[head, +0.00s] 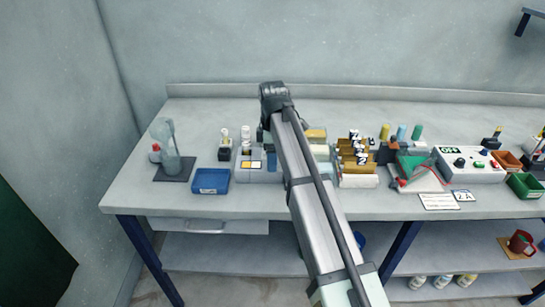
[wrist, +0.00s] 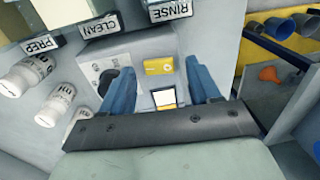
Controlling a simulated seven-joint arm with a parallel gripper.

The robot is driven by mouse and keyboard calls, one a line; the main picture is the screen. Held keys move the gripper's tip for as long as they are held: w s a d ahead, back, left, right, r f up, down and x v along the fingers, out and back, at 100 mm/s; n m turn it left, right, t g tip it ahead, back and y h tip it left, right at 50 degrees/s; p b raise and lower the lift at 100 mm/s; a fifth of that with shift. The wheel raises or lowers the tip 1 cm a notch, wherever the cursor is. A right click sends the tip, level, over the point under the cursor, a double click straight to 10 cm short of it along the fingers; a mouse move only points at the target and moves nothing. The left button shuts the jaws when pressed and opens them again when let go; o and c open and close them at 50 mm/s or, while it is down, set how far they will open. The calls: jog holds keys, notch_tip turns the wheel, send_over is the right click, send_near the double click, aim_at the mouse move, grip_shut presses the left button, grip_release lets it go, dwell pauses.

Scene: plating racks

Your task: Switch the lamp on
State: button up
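No part is plainly marked as a lamp. In the wrist view a grey box (wrist: 133,50) carries a round dark socket or knob, a yellow panel (wrist: 158,66) and a small dark-framed pale square with a yellow patch (wrist: 165,98). I cannot tell which is a switch. The grey box seems to be the one in the head view (head: 243,176), left of my arm. My gripper (wrist: 161,71) is open and empty; its two blue fingers stand apart over the box. In the head view my arm hides most of the gripper.
A blue tray (head: 210,181) and a wash bottle (head: 171,158) stand left. Racks with black labels (head: 357,160) and a control box with buttons (head: 468,172) stand right. White bottles (wrist: 28,72) show in the wrist view. The bench front left is clear.

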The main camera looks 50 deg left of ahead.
jog(key=shift+r, duration=0.1)
notch_tip(320, 180, up, 14)
jog(key=shift+w+a+f, duration=0.2)
jog(key=shift+w+a, duration=0.15)
dwell(0.4)
jog(key=shift+w, duration=0.1)
dwell(0.4)
